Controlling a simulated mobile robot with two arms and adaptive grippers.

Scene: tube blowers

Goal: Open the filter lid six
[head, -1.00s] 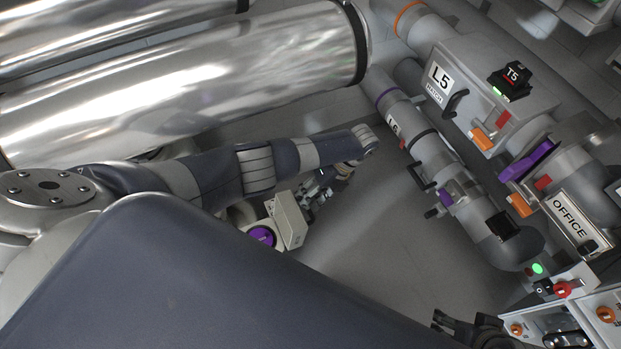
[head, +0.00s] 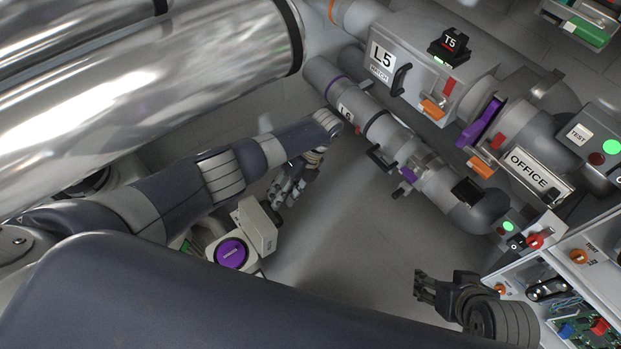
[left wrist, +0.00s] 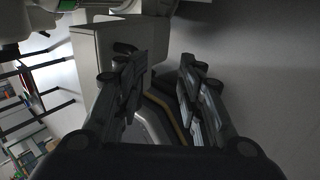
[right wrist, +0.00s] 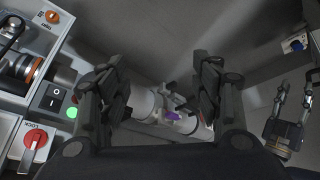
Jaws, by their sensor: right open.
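The grey L6 tube (head: 392,138) runs diagonally in the head view, with a white L6 label (head: 344,112), a dark handle (head: 380,160) and a small purple latch (head: 408,174). It also shows beyond the fingers in the right wrist view (right wrist: 150,108). Its lid looks shut, though its edges are hard to make out. My left gripper (head: 285,190) is open and empty, to the left of the tube and apart from it. My right gripper (head: 424,286) is open and empty, below the tube's lower end and apart from it.
The larger L5 box (head: 420,75) lies beside the L6 tube, with a purple lever (head: 482,122) near the OFFICE sign (head: 530,172). A control panel (head: 530,262) stands close to my right arm. A pale unit with a purple cap (head: 231,252) is near my left arm. Floor between the grippers is clear.

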